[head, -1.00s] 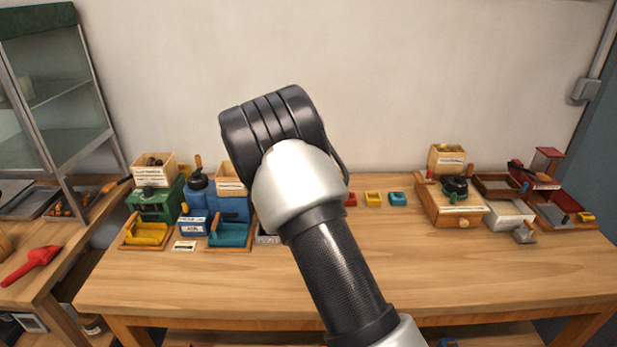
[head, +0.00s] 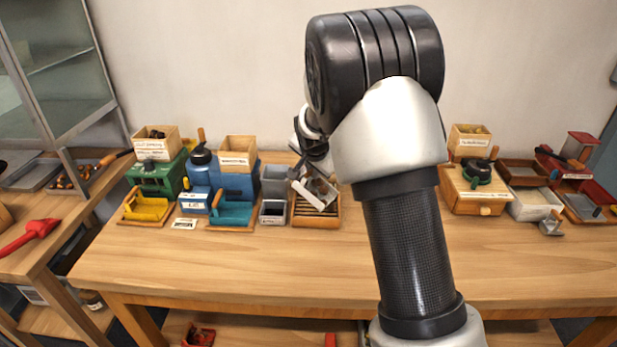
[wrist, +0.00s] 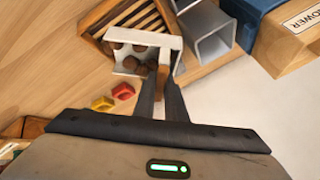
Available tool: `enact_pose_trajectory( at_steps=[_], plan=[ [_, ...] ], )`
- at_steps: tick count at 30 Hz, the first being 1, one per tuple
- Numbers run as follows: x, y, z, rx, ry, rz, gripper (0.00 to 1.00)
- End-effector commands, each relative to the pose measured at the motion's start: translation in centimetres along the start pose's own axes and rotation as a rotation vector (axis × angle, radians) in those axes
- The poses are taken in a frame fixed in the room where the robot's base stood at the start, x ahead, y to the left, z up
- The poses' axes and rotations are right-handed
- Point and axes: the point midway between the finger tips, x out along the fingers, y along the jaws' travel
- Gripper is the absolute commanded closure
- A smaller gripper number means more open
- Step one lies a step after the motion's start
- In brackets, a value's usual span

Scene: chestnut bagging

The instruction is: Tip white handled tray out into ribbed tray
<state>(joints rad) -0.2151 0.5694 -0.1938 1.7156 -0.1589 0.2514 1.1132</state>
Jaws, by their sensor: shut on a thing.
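The white handled tray (head: 322,190) hangs tilted over the ribbed tray (head: 316,222), a wooden tray with slats. My gripper (wrist: 164,80) is shut on the white tray's brown handle. In the wrist view the white tray (wrist: 146,38) holds several brown chestnuts (wrist: 137,64) and overlaps the slatted end of the ribbed tray (wrist: 92,27). In the head view my arm hides most of the gripper, and the white tray covers part of the ribbed tray. I cannot tell whether the two trays touch.
Grey open bins (head: 274,182) stand just left of the ribbed tray, beside a blue machine (head: 233,184). Small red (wrist: 123,91) and yellow (wrist: 102,104) blocks lie close by in the wrist view. A wooden box machine (head: 476,190) stands right. The front of the table is clear.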

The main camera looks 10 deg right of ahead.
Motion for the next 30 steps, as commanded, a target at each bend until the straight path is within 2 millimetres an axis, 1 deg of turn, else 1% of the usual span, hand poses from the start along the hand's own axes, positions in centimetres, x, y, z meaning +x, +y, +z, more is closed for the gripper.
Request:
enact_pose_trajectory(
  at_steps=[1, 4, 7, 15, 25, 30],
  plan=[
    [-0.3, 0.7, -0.4, 0.03, 0.001, -0.036, 1.0],
    [-0.5, 1.4, -0.5, 0.067, -0.001, -0.103, 1.0],
    [-1.1, 1.8, -0.8, 0.095, 0.002, -0.159, 1.0],
    [-1.9, 2.8, -1.2, 0.151, -0.001, -0.26, 1.0],
    [-2.5, 3.7, -1.5, 0.201, -0.001, -0.358, 1.0],
    [-2.7, 3.7, -1.5, 0.208, 0.0, -0.381, 1.0]
  ],
)
